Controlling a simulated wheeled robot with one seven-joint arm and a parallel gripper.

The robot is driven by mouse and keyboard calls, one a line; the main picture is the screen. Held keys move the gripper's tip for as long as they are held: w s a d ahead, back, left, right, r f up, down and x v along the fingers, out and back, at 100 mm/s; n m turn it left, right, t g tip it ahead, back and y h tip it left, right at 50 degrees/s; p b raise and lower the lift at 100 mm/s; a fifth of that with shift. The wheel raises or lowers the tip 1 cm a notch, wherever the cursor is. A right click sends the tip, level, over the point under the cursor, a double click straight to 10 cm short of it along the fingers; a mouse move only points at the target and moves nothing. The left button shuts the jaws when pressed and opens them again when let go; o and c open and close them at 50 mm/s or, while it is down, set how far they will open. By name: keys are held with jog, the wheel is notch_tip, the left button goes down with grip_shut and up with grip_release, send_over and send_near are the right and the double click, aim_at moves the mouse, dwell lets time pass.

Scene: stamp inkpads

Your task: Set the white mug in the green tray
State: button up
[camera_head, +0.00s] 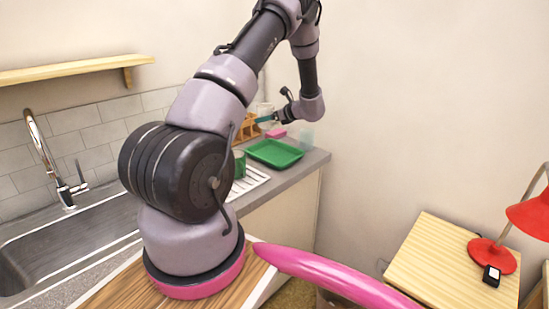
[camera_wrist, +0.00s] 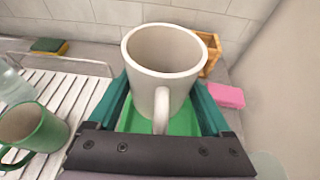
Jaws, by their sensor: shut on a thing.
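The white mug (camera_wrist: 165,65) is upright between the teal fingers of my gripper (camera_wrist: 165,100) in the wrist view, with its handle toward the wrist. My gripper is shut on it. In the head view the mug (camera_head: 264,109) shows small and partly hidden behind my arm, above the counter. The green tray (camera_head: 275,153) lies on the counter in the head view. In the wrist view part of the tray (camera_wrist: 183,124) shows beneath the mug, largely covered by the mug and gripper. I cannot tell the exact height of the mug over it.
A green mug (camera_wrist: 33,132) stands on the white drying rack (camera_wrist: 85,84) left of the tray. A pink block (camera_wrist: 226,96) and a wooden holder (camera_wrist: 209,55) are at the right and back. A sponge (camera_wrist: 49,46) lies at the back left.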

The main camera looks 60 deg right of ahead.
jog(key=s+f, duration=0.3)
send_over(276, 157)
jog(key=shift+m+h, duration=0.3)
jog(key=f, duration=0.5)
jog(key=shift+w+d+f, duration=0.2)
jog(key=shift+w+f, duration=0.05)
jog(key=shift+f, duration=2.3)
jog(key=shift+f, duration=0.1)
jog(key=o, duration=1.5)
jog(key=shift+s, duration=0.1)
jog(key=v, duration=1.2)
jog(key=shift+r, duration=0.25)
